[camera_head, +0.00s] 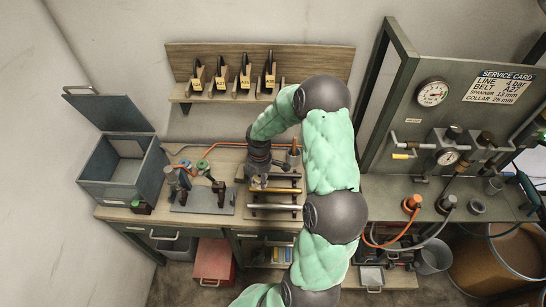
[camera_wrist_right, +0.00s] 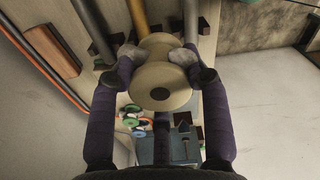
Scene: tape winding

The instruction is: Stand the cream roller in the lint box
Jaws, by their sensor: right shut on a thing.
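The cream roller (camera_wrist_right: 162,72), a flanged spool, is between the fingers of my right gripper (camera_wrist_right: 158,58) in the right wrist view. The fingertips press on it from both sides, and it is clear of the fixtures. In the head view my right gripper (camera_head: 259,174) points down over the rack of bars at the bench middle; the roller is mostly hidden there. A grey box (camera_head: 101,192) with its lid (camera_head: 110,112) raised stands at the bench's left end, left of the gripper. It looks like the lint box. My left gripper is not in view.
A plate with clamps (camera_head: 205,198) lies between the box and the rack of bars (camera_head: 275,208). A wooden shelf (camera_head: 220,95) with labelled holders is on the wall behind. An orange hose (camera_head: 225,145) runs along the back. A gauge panel (camera_head: 445,110) stands at right.

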